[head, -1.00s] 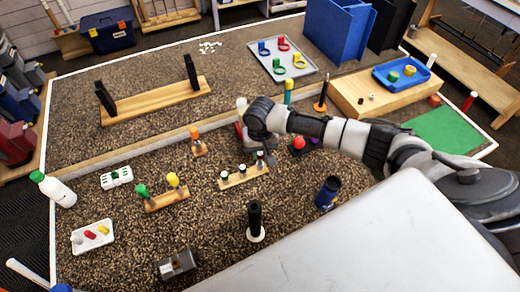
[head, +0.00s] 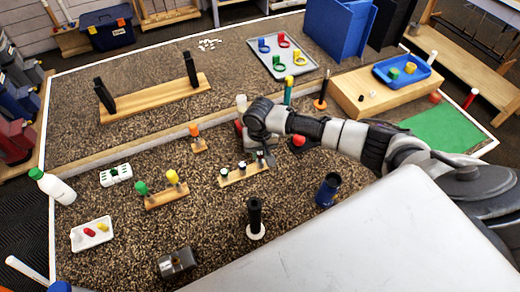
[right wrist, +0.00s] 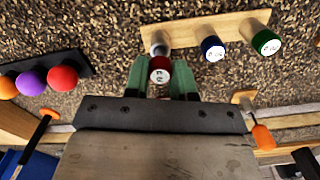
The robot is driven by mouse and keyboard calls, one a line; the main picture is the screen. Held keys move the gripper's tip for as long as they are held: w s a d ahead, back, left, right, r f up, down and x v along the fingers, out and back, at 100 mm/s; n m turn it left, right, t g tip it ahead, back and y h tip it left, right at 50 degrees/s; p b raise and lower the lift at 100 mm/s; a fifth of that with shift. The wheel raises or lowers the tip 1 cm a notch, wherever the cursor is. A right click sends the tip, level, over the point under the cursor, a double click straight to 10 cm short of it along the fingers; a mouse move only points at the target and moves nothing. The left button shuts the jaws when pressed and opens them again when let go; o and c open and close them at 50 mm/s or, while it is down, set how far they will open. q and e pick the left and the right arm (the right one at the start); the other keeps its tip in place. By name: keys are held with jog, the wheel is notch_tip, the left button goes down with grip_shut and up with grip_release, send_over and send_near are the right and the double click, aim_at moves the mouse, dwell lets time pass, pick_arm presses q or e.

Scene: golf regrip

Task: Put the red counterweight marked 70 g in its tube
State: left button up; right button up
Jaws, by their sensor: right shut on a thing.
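The red counterweight (right wrist: 159,75) is between the green fingers of my right gripper (right wrist: 160,80) in the right wrist view. Its pale marked end faces the camera; the marking is too small to read surely. My right gripper (head: 265,159) is shut on it at the right end of the wooden tube rack (head: 236,180). A pale tube (right wrist: 156,40) stands right beyond the red counterweight; I cannot tell whether the weight has entered it. The other two tubes hold a blue weight (right wrist: 213,48) and a green weight (right wrist: 266,43). My left gripper is not in view.
A rack with red, purple and orange balls (right wrist: 62,77) stands beside my right gripper. An orange-topped peg (head: 195,132) and a block with green and yellow tops (head: 166,196) stand left of the tube rack. A blue cup (head: 328,190) and a black grip (head: 255,215) stand in front.

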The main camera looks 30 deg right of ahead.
aim_at(260, 153)
jog(key=shift+f+b, duration=0.45)
jog(key=shift+f, duration=0.7)
jog(key=o, duration=1)
notch_tip(260, 153, up, 11)
jog(key=shift+f+b, duration=0.1)
jog(key=shift+b, duration=0.8)
jog(key=shift+f, duration=0.1)
